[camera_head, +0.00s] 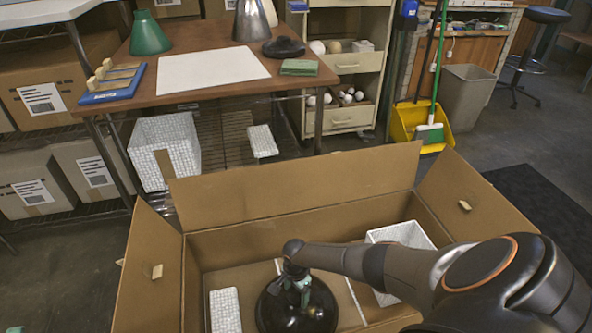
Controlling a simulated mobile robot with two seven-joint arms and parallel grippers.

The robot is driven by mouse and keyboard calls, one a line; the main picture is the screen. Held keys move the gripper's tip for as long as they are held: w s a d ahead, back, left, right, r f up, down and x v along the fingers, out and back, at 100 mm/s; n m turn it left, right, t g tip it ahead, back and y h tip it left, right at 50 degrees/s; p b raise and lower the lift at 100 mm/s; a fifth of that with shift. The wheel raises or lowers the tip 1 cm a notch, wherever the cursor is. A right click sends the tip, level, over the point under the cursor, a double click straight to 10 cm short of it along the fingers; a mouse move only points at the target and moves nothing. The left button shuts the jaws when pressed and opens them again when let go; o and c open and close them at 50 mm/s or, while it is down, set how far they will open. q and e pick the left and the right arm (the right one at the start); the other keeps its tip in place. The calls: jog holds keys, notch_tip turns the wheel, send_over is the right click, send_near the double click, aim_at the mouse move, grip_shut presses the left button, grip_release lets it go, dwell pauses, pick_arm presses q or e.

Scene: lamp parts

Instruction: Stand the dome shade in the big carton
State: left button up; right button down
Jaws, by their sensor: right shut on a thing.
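The big carton (296,178) stands open at the bottom of the head view, with its flaps folded outward. The dome shade (268,312) is glossy black and round. It is inside the carton's outline, in the middle near the front, with its dome upward. My right gripper (301,285) reaches down into the carton from the right and is shut on the top of the dome shade. I cannot tell whether the shade's rim touches the carton floor; its lower edge is cut off by the frame. My left gripper is not in view.
White patterned boxes sit in the carton, one left of the shade (225,310) and one at right (403,235). Behind the carton, a brown table (200,97) holds a green shade (149,36), a metallic shade (250,22) and a blue tray (118,92). A yellow dustpan (405,120) stands back right.

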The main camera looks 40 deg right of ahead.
jog(key=shift+w+f, duration=0.1)
grip_release()
